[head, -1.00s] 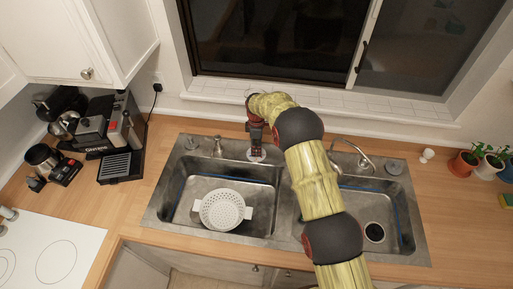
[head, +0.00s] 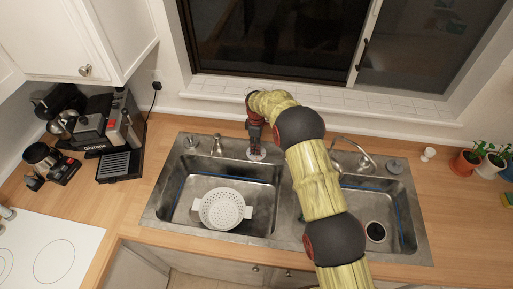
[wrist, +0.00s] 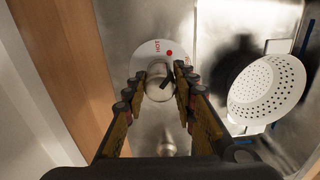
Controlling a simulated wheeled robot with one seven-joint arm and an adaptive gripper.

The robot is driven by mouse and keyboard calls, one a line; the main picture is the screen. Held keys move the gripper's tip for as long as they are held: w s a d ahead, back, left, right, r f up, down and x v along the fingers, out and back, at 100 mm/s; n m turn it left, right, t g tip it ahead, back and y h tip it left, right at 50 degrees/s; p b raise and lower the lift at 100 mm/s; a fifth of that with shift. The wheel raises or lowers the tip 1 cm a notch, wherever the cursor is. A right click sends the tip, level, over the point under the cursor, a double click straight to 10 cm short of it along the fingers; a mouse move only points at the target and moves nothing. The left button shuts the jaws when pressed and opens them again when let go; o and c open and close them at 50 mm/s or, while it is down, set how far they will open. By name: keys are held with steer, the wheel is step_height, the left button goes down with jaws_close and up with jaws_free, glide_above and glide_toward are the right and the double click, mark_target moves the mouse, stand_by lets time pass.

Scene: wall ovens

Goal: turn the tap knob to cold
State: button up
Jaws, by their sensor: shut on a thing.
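The metal tap knob (wrist: 158,84) stands on a round white plate (wrist: 150,48) marked "HOT" with a red dot; the marks lie on the far side of the knob in the wrist view. My gripper (wrist: 160,78) is shut on the knob, one finger on each side. In the head view my gripper (head: 255,143) points down over the white plate (head: 256,155) at the back rim of the sink, and the knob is hidden there. The cold mark cannot be seen.
The metal double sink (head: 160,205) has a white colander (head: 222,208) in its left basin. A curved faucet (head: 352,146) stands right of my arm. A coffee machine (head: 110,130) is at the left, potted plants (head: 490,162) at the right. The window wall is close behind.

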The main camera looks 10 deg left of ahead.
steer(key=m+b, duration=0.2)
steer(key=m, duration=0.1)
steer(key=shift+f+m, duration=0.1)
steer(key=shift+m, duration=0.2)
steer(key=m+b, duration=0.2)
steer(key=m, duration=0.1)
steer(key=shift+m, duration=0.3)
steer(key=m+b, duration=0.1)
steer(key=m, duration=0.5)
steer(key=shift+b, duration=0.35)
steer(key=m, duration=0.4)
steer(key=shift+a+m+b, duration=0.1)
steer(key=shift+m+b, duration=0.25)
steer(key=shift+m, duration=2.05)
steer(key=shift+r, duration=0.2)
steer(key=o, duration=1.1)
steer(key=shift+o, duration=0.3)
steer(key=shift+f, duration=0.1)
